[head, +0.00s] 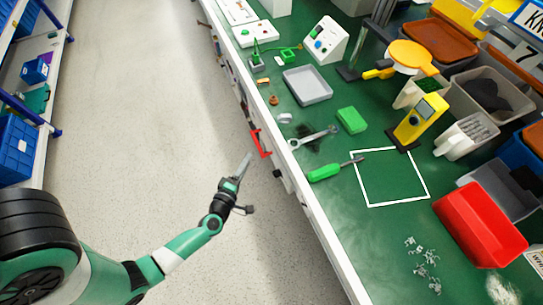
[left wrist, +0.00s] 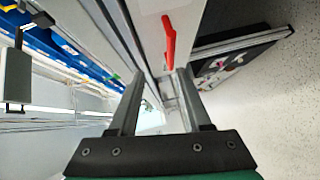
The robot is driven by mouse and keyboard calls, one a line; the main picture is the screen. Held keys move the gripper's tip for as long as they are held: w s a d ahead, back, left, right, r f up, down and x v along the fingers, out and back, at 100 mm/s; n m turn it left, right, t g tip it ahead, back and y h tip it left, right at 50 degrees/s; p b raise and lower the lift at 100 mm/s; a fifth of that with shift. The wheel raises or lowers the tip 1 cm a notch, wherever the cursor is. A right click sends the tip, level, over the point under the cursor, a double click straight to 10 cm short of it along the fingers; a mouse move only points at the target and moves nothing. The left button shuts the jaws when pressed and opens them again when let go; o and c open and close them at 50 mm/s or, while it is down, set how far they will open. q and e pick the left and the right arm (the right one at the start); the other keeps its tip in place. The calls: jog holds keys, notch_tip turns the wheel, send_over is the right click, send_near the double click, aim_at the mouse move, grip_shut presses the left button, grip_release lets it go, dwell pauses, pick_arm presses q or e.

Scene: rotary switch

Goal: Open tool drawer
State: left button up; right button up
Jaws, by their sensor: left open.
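A red handle (head: 260,143) sits on the front side of the green-topped workbench, below its edge. It also shows in the left wrist view (left wrist: 169,42), just beyond the fingertips. My left gripper (head: 245,160) is in the aisle in front of the bench, close to the handle and apart from it. Its two fingers stand apart in the left wrist view (left wrist: 160,76), with nothing held between them. The drawer front behind the handle is mostly hidden from above, and I cannot tell how far it stands out. My right gripper is not in view.
The green benchtop (head: 320,240) carries a green screwdriver (head: 325,173), a wrench (head: 314,138), a grey tray (head: 307,85) and a red bin (head: 478,228). Blue bins (head: 18,150) stand on a shelf at the left. The aisle floor (head: 150,110) is clear.

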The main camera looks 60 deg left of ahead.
aim_at(257, 142)
pick_arm(q)
jog(key=b+x, duration=0.1)
jog(key=x, duration=0.3)
jog(key=f+b+x, duration=0.1)
jog(key=x, duration=0.2)
jog(key=f+b+x, duration=0.1)
jog(key=x, duration=0.3)
jog(key=shift+s+a, duration=0.15)
jog(key=shift+a, duration=0.3)
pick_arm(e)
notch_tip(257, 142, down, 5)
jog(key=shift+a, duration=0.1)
pick_arm(q)
grip_shut()
dwell(0.6)
